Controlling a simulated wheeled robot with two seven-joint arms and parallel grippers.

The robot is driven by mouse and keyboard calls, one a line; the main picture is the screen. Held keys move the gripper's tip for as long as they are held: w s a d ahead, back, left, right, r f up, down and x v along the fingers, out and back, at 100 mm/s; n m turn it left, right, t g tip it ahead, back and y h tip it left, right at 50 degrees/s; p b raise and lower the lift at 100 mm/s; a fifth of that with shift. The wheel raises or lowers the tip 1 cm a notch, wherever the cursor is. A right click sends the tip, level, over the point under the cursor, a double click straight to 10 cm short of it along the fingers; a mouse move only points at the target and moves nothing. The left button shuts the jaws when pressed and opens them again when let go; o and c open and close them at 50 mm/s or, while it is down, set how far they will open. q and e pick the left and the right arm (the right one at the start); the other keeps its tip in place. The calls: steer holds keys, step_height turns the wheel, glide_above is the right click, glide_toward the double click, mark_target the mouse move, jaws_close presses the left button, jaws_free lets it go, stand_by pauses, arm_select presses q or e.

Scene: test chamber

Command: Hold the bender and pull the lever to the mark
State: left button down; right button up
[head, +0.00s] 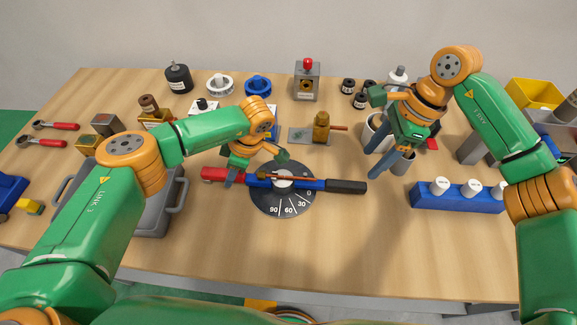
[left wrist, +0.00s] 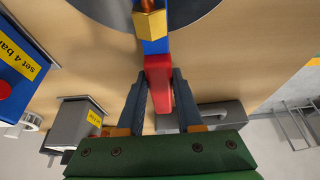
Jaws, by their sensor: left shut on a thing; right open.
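The bender lies on the table with a red handle (head: 212,174) at left, a blue body and a dark round dial (head: 283,204) marked 90, 60, 30 and 0. Its lever has a black grip (head: 346,187) and points right, near the 0 mark. A thin copper-coloured rod (head: 300,179) lies across the bender's middle. My left gripper (head: 230,180) is shut on the red handle, which shows between its fingers in the left wrist view (left wrist: 158,88). My right gripper (head: 377,164) is open and empty, above and right of the black grip, apart from it.
A blue block with white knobs (head: 458,198) stands right of the lever. A grey tray (head: 152,222) is at left, partly behind my left arm. A brass part on a plate (head: 320,130) and a box with a red knob (head: 307,78) stand behind. The table in front of the dial is clear.

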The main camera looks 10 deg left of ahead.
mark_target(350, 184)
steer(key=shift+m+y, duration=0.3)
steer(key=shift+y, duration=0.5)
steer(key=x, duration=0.3)
steer(key=d+x, duration=0.1)
steer(key=x, duration=0.6)
steer(key=shift+w+d+f, duration=0.2)
steer(key=shift+d+f, duration=0.1)
steer(key=shift+f, duration=0.2)
jaws_close()
